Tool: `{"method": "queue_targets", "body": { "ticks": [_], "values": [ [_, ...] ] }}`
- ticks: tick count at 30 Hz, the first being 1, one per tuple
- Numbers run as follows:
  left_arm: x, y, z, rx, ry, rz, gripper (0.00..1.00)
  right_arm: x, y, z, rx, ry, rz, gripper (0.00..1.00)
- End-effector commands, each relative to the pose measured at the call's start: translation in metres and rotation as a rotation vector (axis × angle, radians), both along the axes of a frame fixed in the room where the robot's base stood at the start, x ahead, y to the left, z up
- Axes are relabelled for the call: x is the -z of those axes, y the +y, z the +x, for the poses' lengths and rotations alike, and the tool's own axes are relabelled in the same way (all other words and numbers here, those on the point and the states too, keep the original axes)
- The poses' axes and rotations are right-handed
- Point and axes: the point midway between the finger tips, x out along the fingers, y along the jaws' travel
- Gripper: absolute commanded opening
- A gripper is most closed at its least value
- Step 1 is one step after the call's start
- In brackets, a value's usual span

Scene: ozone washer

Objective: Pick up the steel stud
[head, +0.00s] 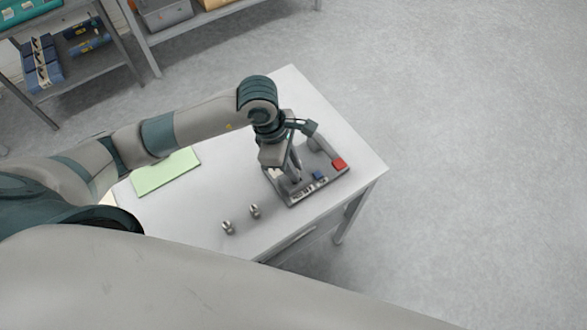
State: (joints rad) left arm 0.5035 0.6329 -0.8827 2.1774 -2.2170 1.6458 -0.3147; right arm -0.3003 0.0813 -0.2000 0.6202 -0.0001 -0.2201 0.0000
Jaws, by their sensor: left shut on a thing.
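Two small steel studs stand upright on the white table, one nearer the front (228,227) and one a little behind it to the right (254,211). My left gripper (296,174) points down over the grey washer unit (329,182) at the table's right end. It is shut on a small grey thing, which looks like a steel stud; the fingers mostly hide it. I cannot tell whether that thing touches the unit. My right gripper is not in view.
The washer unit carries a red block (338,164) and a blue block (319,176). A pale green sheet (166,173) lies on the table (215,200) at the left. Shelves with boxes stand at the back left. The floor to the right is clear.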

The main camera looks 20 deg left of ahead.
Motion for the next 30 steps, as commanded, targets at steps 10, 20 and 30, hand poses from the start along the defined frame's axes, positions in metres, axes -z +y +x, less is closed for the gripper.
{"method": "queue_targets", "body": {
  "ticks": [10,20,30],
  "values": [
    [-0.041,-0.02,-0.01,0.008,-0.006,-0.006,0.0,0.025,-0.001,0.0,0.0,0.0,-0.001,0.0],
    [-0.08,-0.073,-0.043,0.007,-0.005,-0.004,0.0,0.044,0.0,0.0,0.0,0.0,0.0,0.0],
    [-0.099,-0.098,-0.06,0.002,-0.001,0.0,0.0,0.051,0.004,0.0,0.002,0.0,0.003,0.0]
  ]
}}
